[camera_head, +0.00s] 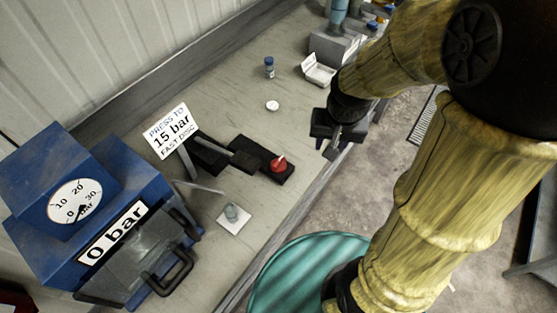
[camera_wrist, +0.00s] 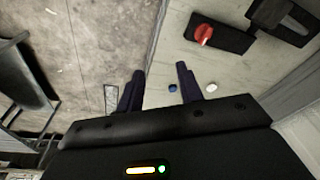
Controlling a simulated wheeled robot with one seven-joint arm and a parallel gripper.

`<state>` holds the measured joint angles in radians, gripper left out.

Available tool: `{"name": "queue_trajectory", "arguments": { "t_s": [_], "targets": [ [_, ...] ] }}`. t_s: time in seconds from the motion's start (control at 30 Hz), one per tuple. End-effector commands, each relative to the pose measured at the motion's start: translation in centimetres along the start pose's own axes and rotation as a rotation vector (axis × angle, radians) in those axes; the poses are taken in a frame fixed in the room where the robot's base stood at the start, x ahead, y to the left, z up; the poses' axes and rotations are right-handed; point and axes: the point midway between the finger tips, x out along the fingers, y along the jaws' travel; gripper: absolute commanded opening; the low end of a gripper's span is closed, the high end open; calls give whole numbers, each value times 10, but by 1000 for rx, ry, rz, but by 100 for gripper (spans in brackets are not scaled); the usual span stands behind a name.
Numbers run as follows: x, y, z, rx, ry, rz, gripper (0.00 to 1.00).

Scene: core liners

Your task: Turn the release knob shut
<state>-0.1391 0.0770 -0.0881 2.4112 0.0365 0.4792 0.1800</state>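The red release knob (camera_head: 278,163) sits on a dark base plate (camera_head: 265,176) on the bench, with a pale pointer mark on it. In the wrist view the knob (camera_wrist: 204,33) shows at the upper right on its dark plate (camera_wrist: 232,40). My gripper (camera_head: 333,146) hangs near the bench's front edge, to the right of the knob and apart from it. In the wrist view its two dark fingers (camera_wrist: 160,85) are spread with nothing between them.
A blue press box (camera_head: 120,190) shows "0 bar" and a dial (camera_head: 75,201). A small jar on a white square (camera_head: 235,226), a blue-capped vial (camera_head: 269,68), a white disc (camera_head: 272,105) and an open white box (camera_head: 318,70) stand on the bench. A teal drum (camera_head: 300,275) stands in front.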

Motion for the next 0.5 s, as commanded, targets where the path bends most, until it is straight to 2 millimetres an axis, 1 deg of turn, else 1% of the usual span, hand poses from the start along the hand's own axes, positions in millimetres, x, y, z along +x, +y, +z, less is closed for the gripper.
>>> {"name": "queue_trajectory", "arguments": {
  "t_s": [0.03,0.17,0.2,0.3,0.4,0.5],
  "targets": [
    [14,-13,-10,45,-21,-1,36],
    [28,-48,-35,203,-78,13,36],
    [32,-60,-42,250,-93,21,36],
    [40,-88,-54,359,-125,47,36],
    [43,-112,-61,440,-143,70,36],
    [42,-124,-64,487,-152,85,36]
  ]
}}
